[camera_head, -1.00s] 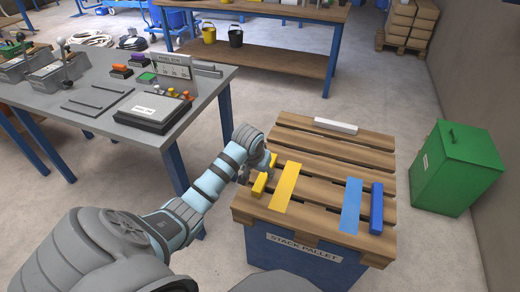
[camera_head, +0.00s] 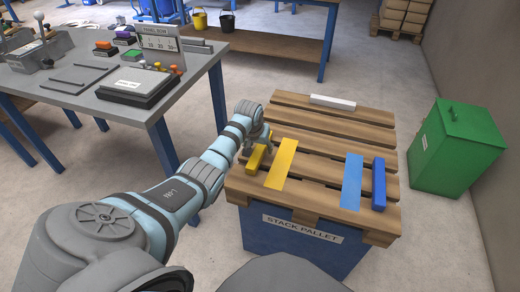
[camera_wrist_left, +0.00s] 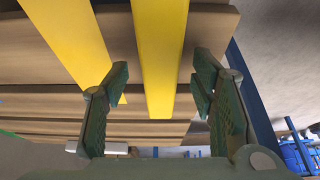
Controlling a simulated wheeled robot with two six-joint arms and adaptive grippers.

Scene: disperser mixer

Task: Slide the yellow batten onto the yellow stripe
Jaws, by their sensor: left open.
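The yellow batten (camera_head: 257,159) lies on the left side of the slatted pallet (camera_head: 325,146), beside the flat yellow stripe (camera_head: 281,164) and apart from it. My left gripper (camera_head: 257,142) is at the batten's far end. In the left wrist view the batten (camera_wrist_left: 161,55) runs between the open fingers (camera_wrist_left: 155,105), with room on both sides. The stripe (camera_wrist_left: 72,40) shows to its left there, partly behind one finger. My right gripper is not in view.
A blue stripe (camera_head: 352,181) and a blue batten (camera_head: 378,184) lie on the pallet's right side. A white batten (camera_head: 332,101) lies at its far edge. A grey table (camera_head: 95,75) with a panel box stands left; a green bin (camera_head: 457,148) stands right.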

